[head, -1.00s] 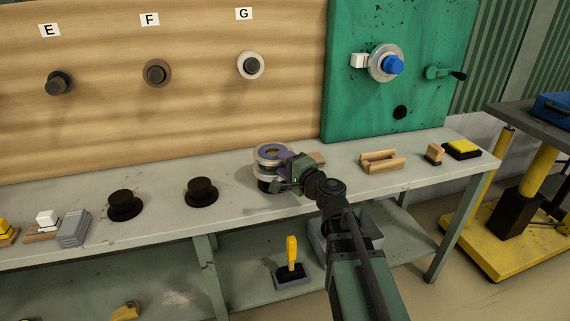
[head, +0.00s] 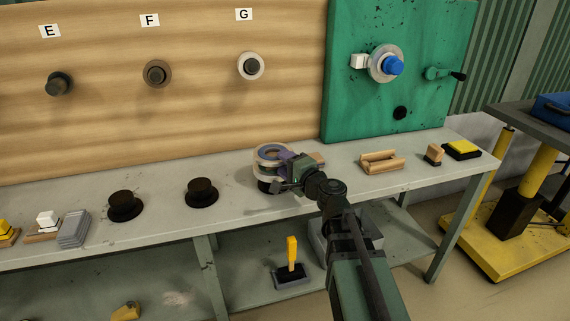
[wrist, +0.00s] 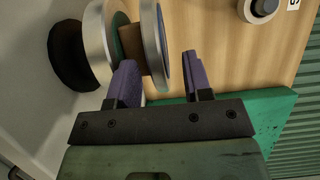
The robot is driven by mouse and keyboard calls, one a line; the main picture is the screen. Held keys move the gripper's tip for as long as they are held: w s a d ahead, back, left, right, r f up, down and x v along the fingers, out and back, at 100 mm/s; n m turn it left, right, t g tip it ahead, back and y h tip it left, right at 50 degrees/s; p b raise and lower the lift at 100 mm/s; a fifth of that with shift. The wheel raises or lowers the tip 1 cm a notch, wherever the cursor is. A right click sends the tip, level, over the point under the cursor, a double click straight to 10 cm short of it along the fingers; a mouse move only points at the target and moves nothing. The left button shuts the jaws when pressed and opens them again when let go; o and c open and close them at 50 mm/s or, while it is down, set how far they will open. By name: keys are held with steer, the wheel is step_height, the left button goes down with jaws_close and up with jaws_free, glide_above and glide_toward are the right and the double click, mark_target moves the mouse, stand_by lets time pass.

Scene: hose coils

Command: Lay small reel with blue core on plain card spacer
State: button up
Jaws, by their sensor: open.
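A stack of pale-flanged discs (head: 268,151) stands on a black base at the middle of the bench. In the wrist view its upper disc (wrist: 154,42) has a blue-grey edge, and a brown core sits between it and the lower flange (wrist: 97,42). A teal layer shows beside that lower flange. My gripper (head: 286,164) is at the right side of the stack. Its purple fingers (wrist: 160,72) are open and straddle the edge of the upper disc, one finger on each side.
Two black flanged stands (head: 124,204) (head: 201,191) are left on the bench. A wooden cradle (head: 381,162) and yellow-topped block (head: 462,148) lie right. Pegs line the wooden wall (head: 200,110). The green panel (head: 350,115) carries a disc with a blue knob (head: 392,66).

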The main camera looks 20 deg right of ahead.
steer(key=shift+w+f+b, duration=0.15)
steer(key=shift+b, duration=0.15)
stand_by(1.1)
steer(key=shift+a, duration=0.1)
stand_by(0.4)
steer(key=s+a, duration=0.3)
steer(key=a, duration=0.4)
steer(key=shift+s+a, duration=0.15)
stand_by(1.2)
step_height(320, 180, up, 20)
steer(key=p, duration=2)
